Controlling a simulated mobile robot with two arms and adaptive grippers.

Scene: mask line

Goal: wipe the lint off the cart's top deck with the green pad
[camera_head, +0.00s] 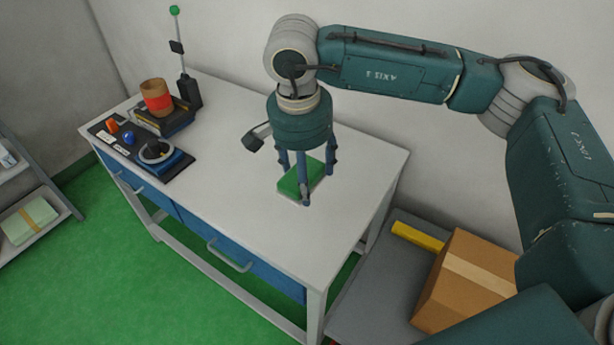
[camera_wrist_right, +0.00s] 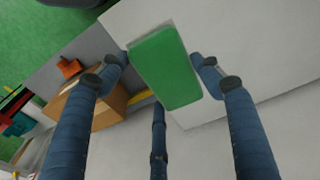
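A green pad (camera_head: 301,178) with a pale lower layer lies on the white top (camera_head: 235,165) of a bench with blue drawers. My right gripper (camera_head: 306,186) points down over it, its blue fingers spread around the pad. In the right wrist view the pad (camera_wrist_right: 165,68) shows between the fingertips (camera_wrist_right: 160,72). Small gaps show beside it, so the gripper looks open; whether any finger touches the pad is unclear. I cannot make out any lint. My left gripper is not in view.
A grey deck (camera_head: 375,285), possibly the cart's, stands right of the bench with a cardboard box (camera_head: 468,280) and a yellow item (camera_head: 417,236). A dark tray (camera_head: 183,162), an orange-brown cup (camera_head: 156,97) and an antenna device (camera_head: 188,90) occupy the bench's left end.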

